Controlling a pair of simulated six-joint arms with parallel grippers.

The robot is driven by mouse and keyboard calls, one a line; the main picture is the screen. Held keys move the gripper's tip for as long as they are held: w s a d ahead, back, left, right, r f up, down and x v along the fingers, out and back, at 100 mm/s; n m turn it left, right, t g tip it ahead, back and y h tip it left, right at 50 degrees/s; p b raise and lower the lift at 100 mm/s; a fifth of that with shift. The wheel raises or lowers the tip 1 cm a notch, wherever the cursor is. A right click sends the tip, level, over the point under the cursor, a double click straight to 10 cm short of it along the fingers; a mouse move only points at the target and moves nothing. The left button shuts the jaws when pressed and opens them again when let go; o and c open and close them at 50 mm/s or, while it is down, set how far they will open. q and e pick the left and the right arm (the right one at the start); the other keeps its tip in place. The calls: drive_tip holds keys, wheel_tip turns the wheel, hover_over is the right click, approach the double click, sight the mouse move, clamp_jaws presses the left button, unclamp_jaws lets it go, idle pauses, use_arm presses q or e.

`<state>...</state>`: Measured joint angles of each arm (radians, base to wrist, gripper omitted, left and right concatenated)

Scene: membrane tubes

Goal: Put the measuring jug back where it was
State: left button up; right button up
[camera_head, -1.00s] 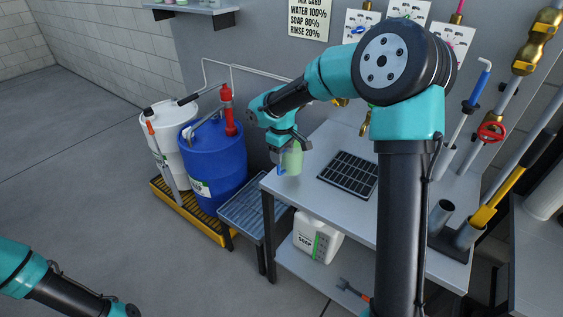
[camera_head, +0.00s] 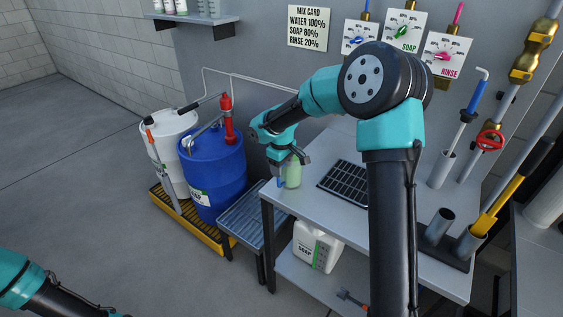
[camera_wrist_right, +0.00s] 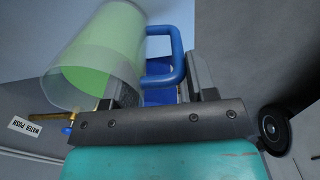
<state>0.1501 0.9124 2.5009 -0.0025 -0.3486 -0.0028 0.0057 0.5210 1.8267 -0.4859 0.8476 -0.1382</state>
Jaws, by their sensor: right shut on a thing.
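The measuring jug (camera_head: 293,172) is a translucent cup with pale green contents and a blue handle. It is at the left end of the grey table (camera_head: 318,208); I cannot tell whether its base touches the top. My right gripper (camera_head: 287,160) is shut on the blue handle, which shows between the fingers in the right wrist view (camera_wrist_right: 178,62). The jug body (camera_wrist_right: 100,50) lies beside the fingers there. My left arm shows at the lower left, but its gripper is out of view.
A black grid mat (camera_head: 345,182) lies right of the jug. The blue drum (camera_head: 213,175) and white drum (camera_head: 168,150) stand left on a yellow tray (camera_head: 178,220), beside a slatted stand (camera_head: 248,220). A wall shelf (camera_head: 192,19) holds small containers.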

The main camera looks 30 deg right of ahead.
drive_tip(key=shift+f, duration=0.1)
drive_tip(key=o, duration=1.4)
wheel_tip(320, 180, up, 12)
drive_tip(key=shift+a, duration=0.1)
idle(0.5)
